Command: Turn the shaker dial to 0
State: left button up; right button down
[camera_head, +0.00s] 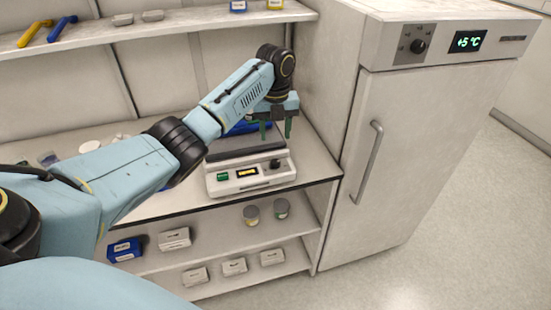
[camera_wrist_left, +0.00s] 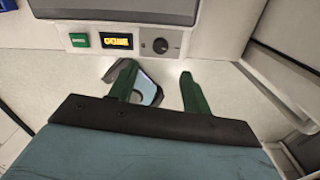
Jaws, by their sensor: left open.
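The shaker (camera_head: 250,184) is a white box with a dark top plate on the bench. Its front has a green button (camera_head: 222,177), a lit yellow display (camera_head: 246,173) and a dark round dial (camera_head: 274,164) at the right end. My left gripper (camera_head: 279,128) has two green fingers and hangs above the dial end of the shaker. In the left wrist view its spread fingers (camera_wrist_left: 157,86) point toward the front panel, with the dial (camera_wrist_left: 160,46) beyond and apart from them. The display digits (camera_wrist_left: 117,41) are too blurred to read surely. The right gripper is out of view.
A fridge (camera_head: 425,150) showing +5 °C stands right of the bench and has its own knob (camera_head: 418,46). A wall shelf (camera_head: 150,28) runs above. Jars (camera_head: 252,213) and small boxes (camera_head: 234,266) stand on lower shelves. A small grey-blue thing (camera_wrist_left: 147,90) shows beside one finger.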

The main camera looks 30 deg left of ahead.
aim_at(275, 161)
pick_arm(q)
notch_tip(275, 161, down, 10)
jog(key=shift+f+b, duration=0.2)
jog(key=shift+b, duration=0.2)
jog(key=c, duration=1)
